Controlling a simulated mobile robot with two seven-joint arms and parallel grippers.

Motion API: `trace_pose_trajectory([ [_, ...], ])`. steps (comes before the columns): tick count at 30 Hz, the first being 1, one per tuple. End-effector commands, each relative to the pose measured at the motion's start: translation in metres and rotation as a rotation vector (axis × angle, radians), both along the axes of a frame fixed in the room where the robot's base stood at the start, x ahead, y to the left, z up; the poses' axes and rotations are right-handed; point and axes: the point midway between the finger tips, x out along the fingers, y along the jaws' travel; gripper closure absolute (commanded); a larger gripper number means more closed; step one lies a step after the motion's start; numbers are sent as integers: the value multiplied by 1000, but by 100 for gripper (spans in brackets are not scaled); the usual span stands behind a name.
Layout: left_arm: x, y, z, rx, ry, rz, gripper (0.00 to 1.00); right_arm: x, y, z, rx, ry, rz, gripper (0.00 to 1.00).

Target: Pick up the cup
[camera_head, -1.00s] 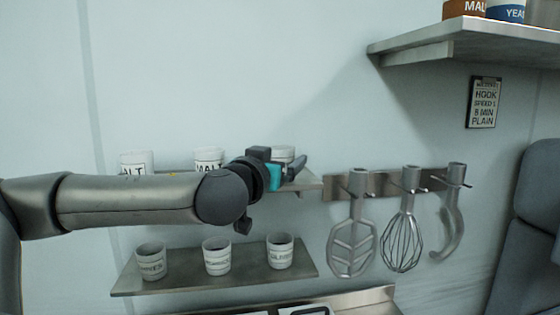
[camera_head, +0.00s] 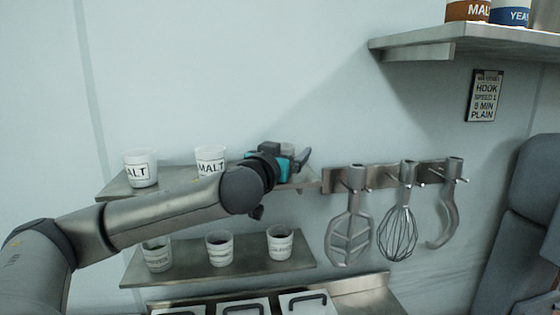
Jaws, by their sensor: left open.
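White cups stand on two wall shelves. On the upper shelf (camera_head: 117,188) are a cup marked MALT (camera_head: 141,168) at the left and a second MALT cup (camera_head: 210,161) in the middle. A third cup (camera_head: 287,149) at the right end is mostly hidden behind my left gripper (camera_head: 300,165). That gripper is open at this cup; I cannot tell whether the cup is between its fingers. On the lower shelf (camera_head: 190,274) stand a left cup (camera_head: 156,256), a middle cup (camera_head: 220,249) and a right cup (camera_head: 280,242). My right gripper is not in view.
A rack to the right holds a flat beater (camera_head: 349,238), a whisk (camera_head: 397,233) and a hook (camera_head: 443,225). A higher shelf (camera_head: 470,42) carries containers. Lidded bins (camera_head: 308,303) sit below. A sign (camera_head: 484,96) hangs on the wall.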

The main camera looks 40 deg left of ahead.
Motion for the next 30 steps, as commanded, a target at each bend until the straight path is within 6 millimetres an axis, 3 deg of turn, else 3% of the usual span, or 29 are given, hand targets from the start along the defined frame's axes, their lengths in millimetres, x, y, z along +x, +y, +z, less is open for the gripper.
trace_pose_trajectory([
  [2, 0, 0, 0, 0, 0, 0, 6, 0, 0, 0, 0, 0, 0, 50],
  [24, 0, 0, 0, 0, 1, 0, 90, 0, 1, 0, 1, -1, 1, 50],
  [30, 0, 0, 0, 0, 0, 1, 92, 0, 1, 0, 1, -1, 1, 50],
])
